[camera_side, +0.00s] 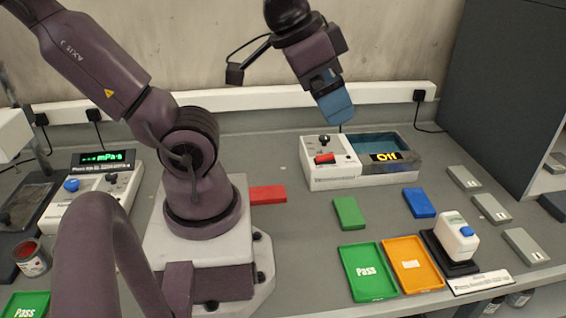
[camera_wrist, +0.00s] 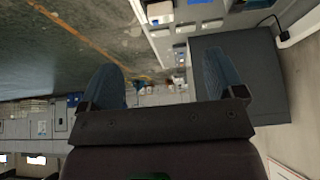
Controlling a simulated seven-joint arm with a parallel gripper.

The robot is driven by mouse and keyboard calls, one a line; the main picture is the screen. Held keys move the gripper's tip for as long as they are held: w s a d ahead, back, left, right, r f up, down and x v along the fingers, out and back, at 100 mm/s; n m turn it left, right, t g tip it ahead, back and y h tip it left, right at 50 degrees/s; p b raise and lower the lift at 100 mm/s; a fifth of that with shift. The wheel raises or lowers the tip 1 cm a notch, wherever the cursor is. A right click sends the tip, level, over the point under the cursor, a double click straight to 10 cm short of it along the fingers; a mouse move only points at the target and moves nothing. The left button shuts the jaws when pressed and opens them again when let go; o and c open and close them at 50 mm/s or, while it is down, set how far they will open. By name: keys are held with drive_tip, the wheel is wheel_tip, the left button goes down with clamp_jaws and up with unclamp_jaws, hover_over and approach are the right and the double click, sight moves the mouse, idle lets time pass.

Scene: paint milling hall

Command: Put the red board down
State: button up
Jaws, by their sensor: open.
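The red board (camera_side: 268,195) lies flat on the grey bench in the side view, just right of my arm's base, which may hide its left end. My gripper (camera_side: 338,112) is high above the back of the bench, up and to the right of the red board and well apart from it. Its blue fingers overlap in the side view. In the wrist view my gripper (camera_wrist: 162,78) has its two fingers spread wide with nothing between them. I cannot make out the red board in the wrist view.
A white bath unit (camera_side: 322,178) with a red switch and an "Off" display stands below my gripper. A green board (camera_side: 349,213) and a blue board (camera_side: 419,203) lie in front.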

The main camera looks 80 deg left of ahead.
drive_tip(key=m+g, duration=0.6)
drive_tip(key=m, duration=3)
hover_over(270, 192)
wheel_tip(270, 192, down, 23)
drive_tip(key=shift+f, duration=6)
drive_tip(key=c, duration=1.1)
drive_tip(key=shift+r, duration=0.15)
